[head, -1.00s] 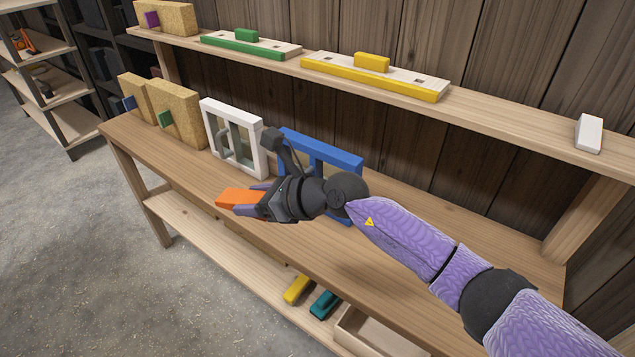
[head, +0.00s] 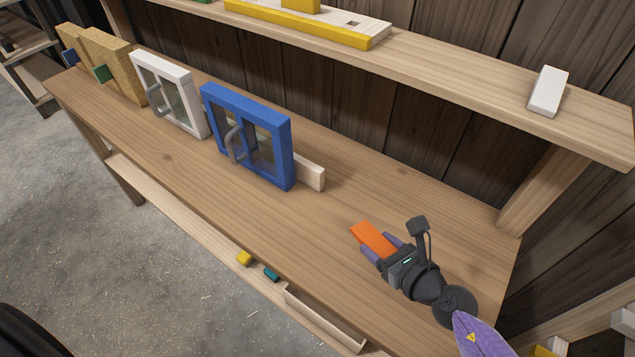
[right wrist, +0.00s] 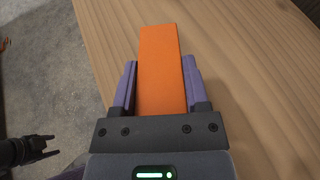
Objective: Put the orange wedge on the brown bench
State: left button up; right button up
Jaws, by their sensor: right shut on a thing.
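The orange wedge (head: 374,238) is between the fingers of my right gripper (head: 382,249), which is shut on it. The wedge's front part sticks out past the fingertips. It is over the right part of the brown bench (head: 330,235); whether it touches the top I cannot tell. In the right wrist view the wedge (right wrist: 161,70) lies straight between the purple fingers, with the bench top (right wrist: 240,60) behind it. My left gripper (right wrist: 48,145) shows at the left edge of the right wrist view, fingers apart and empty, over the grey floor.
A blue framed window (head: 245,135) with a handle, a white framed one (head: 170,95) and tan blocks (head: 100,62) stand along the bench to the left. An upper shelf (head: 450,75) holds a white wedge (head: 548,91). The bench around my right gripper is clear.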

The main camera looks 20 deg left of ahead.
aim_at(370, 275)
notch_tip(370, 275, down, 10)
jog(key=b, duration=0.8)
jog(key=shift+s+a+f, duration=0.1)
jog(key=shift+a+f, duration=0.05)
jog(key=shift+f, duration=0.05)
jog(key=shift+r, duration=0.3)
jog(key=shift+f, duration=0.25)
jog(key=o, duration=1.2)
jog(key=shift+r, duration=0.1)
jog(key=shift+o, duration=0.2)
